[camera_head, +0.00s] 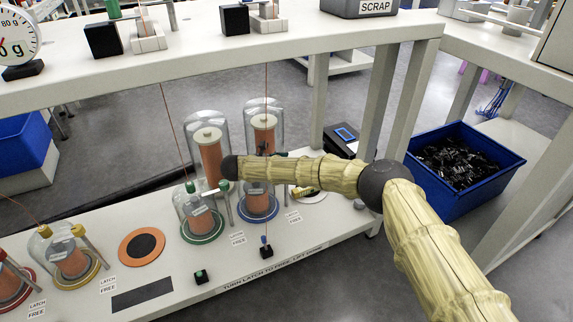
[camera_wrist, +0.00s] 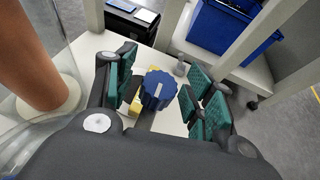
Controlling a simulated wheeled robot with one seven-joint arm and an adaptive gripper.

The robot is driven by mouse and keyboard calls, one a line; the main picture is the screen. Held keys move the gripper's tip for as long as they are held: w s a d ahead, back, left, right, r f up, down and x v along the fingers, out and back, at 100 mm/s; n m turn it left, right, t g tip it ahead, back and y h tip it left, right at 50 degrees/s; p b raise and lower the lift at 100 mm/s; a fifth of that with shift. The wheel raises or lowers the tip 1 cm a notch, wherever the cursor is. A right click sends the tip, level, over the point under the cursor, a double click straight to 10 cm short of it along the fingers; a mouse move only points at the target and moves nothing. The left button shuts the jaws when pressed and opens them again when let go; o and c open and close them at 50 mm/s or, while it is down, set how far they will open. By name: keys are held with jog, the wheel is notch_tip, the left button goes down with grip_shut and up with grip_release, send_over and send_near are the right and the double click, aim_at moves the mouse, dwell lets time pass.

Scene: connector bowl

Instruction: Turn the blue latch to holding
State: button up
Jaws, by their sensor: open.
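The blue latch knob (camera_wrist: 157,92) shows in the wrist view as a ribbed round cap above a pale surface. My gripper (camera_wrist: 160,80) is open, with its green pads to the left and right of the knob. Gaps show between pads and knob, so I see no grip. In the head view the blue-ringed station (camera_head: 258,217) has a clear dome (camera_head: 263,108) over an orange cylinder. My arm crosses in front of it and hides the latch and most of my gripper. The knob's turn position cannot be told.
A green-ringed dome station (camera_head: 203,238) stands close on the left. A yellow-ringed one (camera_head: 75,282) is farther left. In the wrist view an orange cylinder (camera_wrist: 35,55) behind clear dome wall is close at left. A blue bin (camera_head: 465,165) stands at right.

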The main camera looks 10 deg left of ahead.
jog(key=v, duration=1.2)
dwell(0.3)
